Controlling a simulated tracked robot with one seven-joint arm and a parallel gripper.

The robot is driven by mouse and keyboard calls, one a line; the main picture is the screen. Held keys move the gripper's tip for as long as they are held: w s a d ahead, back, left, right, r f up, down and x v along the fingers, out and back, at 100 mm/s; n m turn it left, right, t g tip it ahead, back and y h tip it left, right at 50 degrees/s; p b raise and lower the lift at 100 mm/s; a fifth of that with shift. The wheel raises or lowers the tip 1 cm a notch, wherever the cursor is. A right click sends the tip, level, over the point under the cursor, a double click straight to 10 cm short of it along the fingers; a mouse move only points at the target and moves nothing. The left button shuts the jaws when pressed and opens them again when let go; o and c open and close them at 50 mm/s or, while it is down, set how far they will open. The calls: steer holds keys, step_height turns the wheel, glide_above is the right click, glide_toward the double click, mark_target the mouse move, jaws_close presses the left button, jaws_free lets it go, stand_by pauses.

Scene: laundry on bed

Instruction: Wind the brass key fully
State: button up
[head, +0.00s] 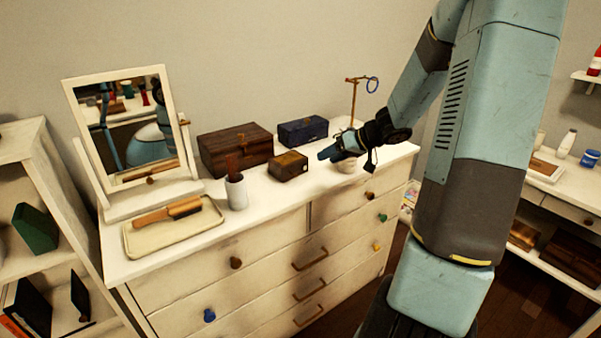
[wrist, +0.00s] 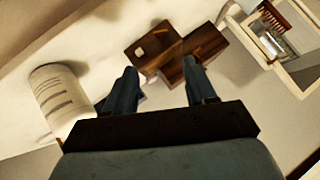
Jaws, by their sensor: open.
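A small brown wooden box (head: 288,166) sits on the white dresser top, in front of a larger dark wooden box. A small pale, brassy spot (head: 305,169) shows on its right end; I cannot tell whether this is the key. My gripper (head: 325,155) is just right of the small box, pointing left toward it. In the wrist view my gripper (wrist: 158,75) is open, with two blue-grey fingers apart and nothing visible between them. The small box (wrist: 152,44) appears beyond the fingertips, with a pale patch on it. No key shape is clear in either view.
A large wooden box (head: 235,149), a dark blue box (head: 303,130), a white cup (head: 236,194), a tray (head: 150,241) with a brush and a mirror (head: 130,118) stand on the dresser. A stand with a blue ring (head: 353,98) is behind my gripper. A white printed cylinder (wrist: 62,97) is near the left finger.

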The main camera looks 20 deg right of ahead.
mark_target(295, 174)
steer(key=x, duration=1.3)
steer(key=shift+a, duration=0.15)
jaws_close()
